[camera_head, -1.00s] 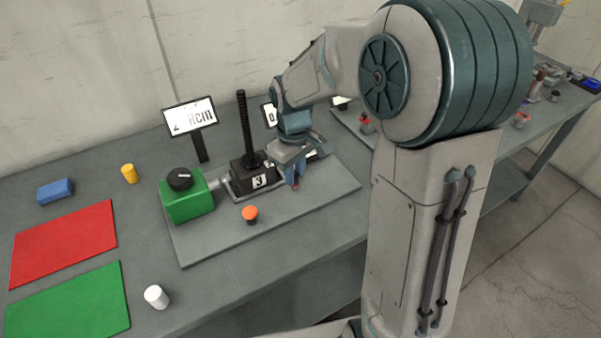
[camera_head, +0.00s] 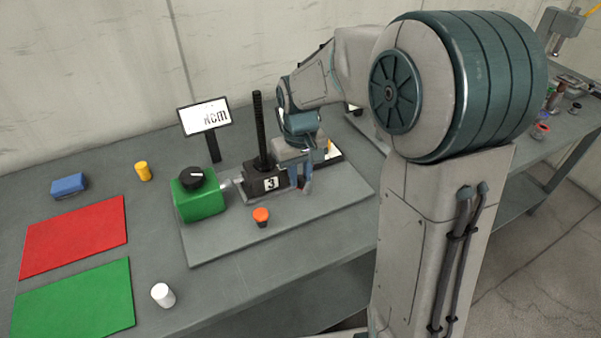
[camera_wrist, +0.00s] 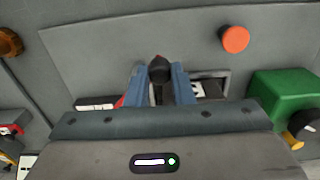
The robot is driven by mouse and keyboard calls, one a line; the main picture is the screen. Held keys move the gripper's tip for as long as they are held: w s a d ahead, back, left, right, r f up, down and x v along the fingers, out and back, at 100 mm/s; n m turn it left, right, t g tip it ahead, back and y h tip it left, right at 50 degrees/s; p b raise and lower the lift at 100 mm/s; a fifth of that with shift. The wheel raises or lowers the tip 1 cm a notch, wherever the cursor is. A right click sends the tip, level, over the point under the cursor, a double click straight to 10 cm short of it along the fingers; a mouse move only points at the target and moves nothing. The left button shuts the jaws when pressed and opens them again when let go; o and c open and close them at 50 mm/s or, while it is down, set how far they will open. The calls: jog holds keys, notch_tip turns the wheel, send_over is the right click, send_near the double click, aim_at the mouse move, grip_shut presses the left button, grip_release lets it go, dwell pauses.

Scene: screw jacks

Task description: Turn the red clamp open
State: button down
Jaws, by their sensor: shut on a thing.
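My gripper (camera_head: 305,185) is low at the right side of the black screw jack marked 3 (camera_head: 268,184), over the grey base plate (camera_head: 235,240). In the wrist view its two blue fingers (camera_wrist: 159,85) are closed around a dark piece with a little red at its tip (camera_wrist: 158,66), which I take to be the red clamp. Most of the clamp is hidden by the fingers. A tall black threaded screw (camera_head: 260,130) stands up from the jack. In the head view the clamp cannot be made out clearly.
A green box with a black knob (camera_head: 201,202) is left of the jack. An orange-red button (camera_head: 261,216) stands in front. A display sign (camera_head: 206,117) is behind. Red (camera_head: 75,235) and green (camera_head: 72,301) mats, a blue block (camera_head: 68,186), yellow (camera_head: 143,171) and white (camera_head: 163,295) cylinders lie left.

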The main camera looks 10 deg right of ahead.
jog(key=c, duration=1.3)
grip_release()
jog(key=shift+o, duration=0.2)
notch_tip(320, 180, up, 14)
jog(key=shift+a, duration=0.1)
